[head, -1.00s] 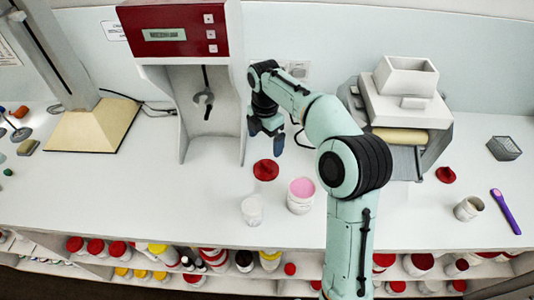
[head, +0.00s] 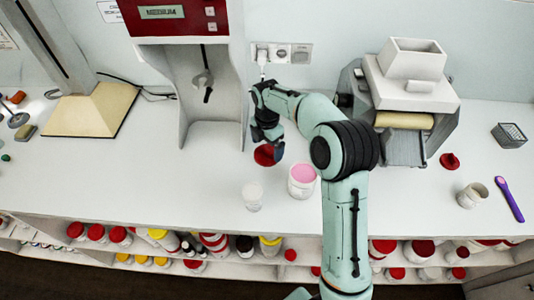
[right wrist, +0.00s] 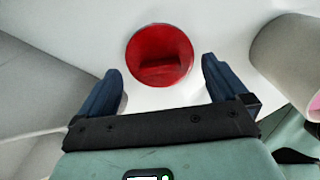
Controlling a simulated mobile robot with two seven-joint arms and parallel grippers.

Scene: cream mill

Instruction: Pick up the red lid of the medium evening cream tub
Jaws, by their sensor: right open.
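A round red lid (head: 264,156) lies on the white counter, left of and behind an open white tub of pink cream (head: 302,183). In the right wrist view the lid (right wrist: 159,40) shows as a red disc with a darker raised part, ahead of and between my fingertips. My right gripper (head: 275,148) is open and empty, close over the lid and partly covering it in the head view. I cannot tell the exact gap. The tub's side (right wrist: 285,55) shows right of the fingers in the wrist view. My left gripper is not in view.
A white jar (head: 252,196) stands left of the tub. A second red lid (head: 450,160), a small open jar (head: 472,195) and a purple spatula (head: 510,200) lie to the right. A red-topped machine (head: 180,25) and a mill (head: 410,85) stand behind. Shelves below hold several tubs.

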